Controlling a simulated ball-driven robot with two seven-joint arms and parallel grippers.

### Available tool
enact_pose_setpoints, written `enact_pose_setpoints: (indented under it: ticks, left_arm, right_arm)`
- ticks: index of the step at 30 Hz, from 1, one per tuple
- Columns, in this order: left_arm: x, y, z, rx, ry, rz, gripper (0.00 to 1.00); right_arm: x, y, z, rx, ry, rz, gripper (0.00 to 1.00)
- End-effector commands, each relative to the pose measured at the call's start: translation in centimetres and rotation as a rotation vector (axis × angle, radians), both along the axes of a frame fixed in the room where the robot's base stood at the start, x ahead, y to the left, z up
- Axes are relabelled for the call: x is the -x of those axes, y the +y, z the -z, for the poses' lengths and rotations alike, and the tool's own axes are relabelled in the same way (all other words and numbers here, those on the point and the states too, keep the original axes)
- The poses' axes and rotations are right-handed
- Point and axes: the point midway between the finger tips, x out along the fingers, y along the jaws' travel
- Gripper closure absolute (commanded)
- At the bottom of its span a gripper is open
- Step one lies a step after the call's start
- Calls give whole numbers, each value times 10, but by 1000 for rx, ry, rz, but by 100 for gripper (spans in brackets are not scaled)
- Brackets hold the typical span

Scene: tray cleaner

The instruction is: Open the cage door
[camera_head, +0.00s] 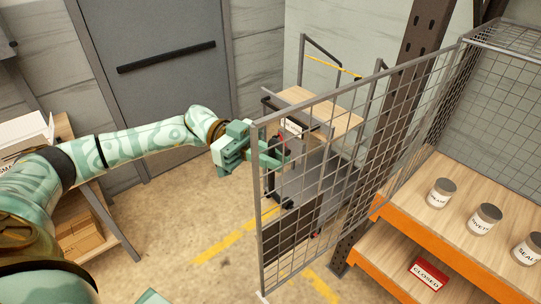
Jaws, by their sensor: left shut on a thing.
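The cage door (308,186) is a grey wire-mesh panel in a metal frame. It stands swung out from the shelf cage at an angle, with its free edge toward the middle of the view. My left gripper (256,146) reaches in from the left and is shut on the door's free edge near its upper part. The fingertips are partly hidden by the frame and mesh.
Behind the mesh stands a cart (340,116) with a wooden top. Orange-edged shelves (440,246) on the right hold several labelled cans (484,219) and a red CLOSED sign (429,275). A shelf with boxes (78,238) stands left. Floor between is clear.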

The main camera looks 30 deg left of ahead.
Motion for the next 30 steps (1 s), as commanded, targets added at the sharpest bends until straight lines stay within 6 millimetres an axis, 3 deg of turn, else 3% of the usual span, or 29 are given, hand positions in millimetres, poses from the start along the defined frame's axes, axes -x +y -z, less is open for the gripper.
enact_pose_setpoints:
  ticks: [6, 7, 8, 20, 23, 30]
  left_arm:
    - [0, 0, 1, -4, 0, 0, 100]
    - [0, 0, 1, -4, 0, 0, 79]
    - [0, 0, 1, -3, 0, 0, 71]
    - [-1, 8, 2, -3, -1, -2, 70]
    - [-3, 25, 4, -4, -2, -4, 70]
    - [-7, 89, 6, -4, -1, -7, 70]
  right_arm:
    - [2, -3, 0, 4, 4, -1, 64]
    - [2, -3, 0, 5, 4, 0, 64]
    - [2, -3, 0, 5, 4, 0, 64]
    - [2, -3, 5, 4, 4, -2, 64]
    - [3, -2, 13, 3, 4, -2, 64]
    - [4, 0, 41, 0, 8, -1, 64]
